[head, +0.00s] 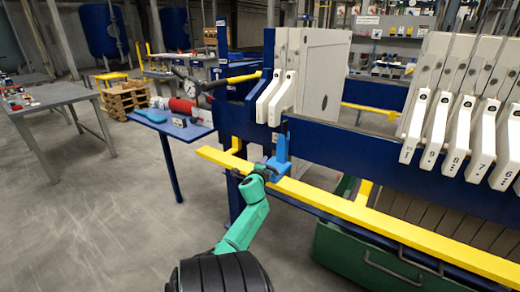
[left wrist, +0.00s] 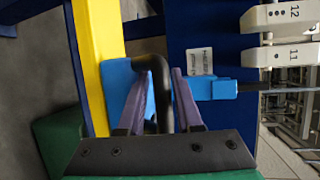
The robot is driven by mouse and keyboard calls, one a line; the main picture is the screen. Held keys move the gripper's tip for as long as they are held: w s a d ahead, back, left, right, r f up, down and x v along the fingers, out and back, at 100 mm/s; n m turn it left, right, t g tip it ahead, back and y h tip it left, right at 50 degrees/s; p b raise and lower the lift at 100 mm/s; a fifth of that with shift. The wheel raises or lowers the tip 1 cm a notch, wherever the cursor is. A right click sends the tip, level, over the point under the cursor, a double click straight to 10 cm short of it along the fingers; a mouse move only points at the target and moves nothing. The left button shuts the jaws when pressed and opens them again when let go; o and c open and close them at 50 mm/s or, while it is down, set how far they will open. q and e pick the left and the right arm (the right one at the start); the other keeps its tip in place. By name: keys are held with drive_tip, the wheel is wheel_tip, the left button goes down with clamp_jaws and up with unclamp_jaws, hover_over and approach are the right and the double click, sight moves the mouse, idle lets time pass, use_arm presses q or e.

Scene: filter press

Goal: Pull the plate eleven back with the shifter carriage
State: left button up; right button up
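Plate eleven (head: 282,97) is a pale plate whose handle hangs beside plate twelve (head: 264,97) at the left of the press. My right gripper is out of view.
Plates ten (head: 412,125) to six hang at the right, with a wide gap between them and plate eleven. The yellow rail (head: 390,228) runs along the front. A green bin (head: 345,250) stands below. A blue side table (head: 175,128) is at the left.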

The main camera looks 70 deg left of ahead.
use_arm(q)
drive_tip(key=p+v, duration=0.2)
drive_tip(key=v, duration=1.1)
drive_tip(key=shift+d+r, duration=0.1)
drive_tip(key=w+d+f+n+g+h+p, duration=0.1)
drive_tip(key=d+f+h, duration=0.2)
drive_tip(key=d+f, duration=0.55)
drive_tip(key=d+f+n+g+h, duration=0.1)
drive_tip(key=d+f+h, duration=0.25)
drive_tip(key=f, duration=1.05)
drive_tip(key=w+d+f+n+h+p, duration=0.1)
drive_tip(key=d+f+h, duration=0.1)
drive_tip(key=d+f, duration=0.7)
drive_tip(key=s+d+f+n+g+h+p, duration=0.1)
drive_tip(key=s+d+f+g+h, duration=0.4)
drive_tip(key=s+d+f, duration=1)
drive_tip(key=d, duration=0.3)
drive_tip(key=shift+s+d+n, duration=0.25)
drive_tip(key=shift+s+n, duration=0.05)
drive_tip(key=shift+s, duration=0.05)
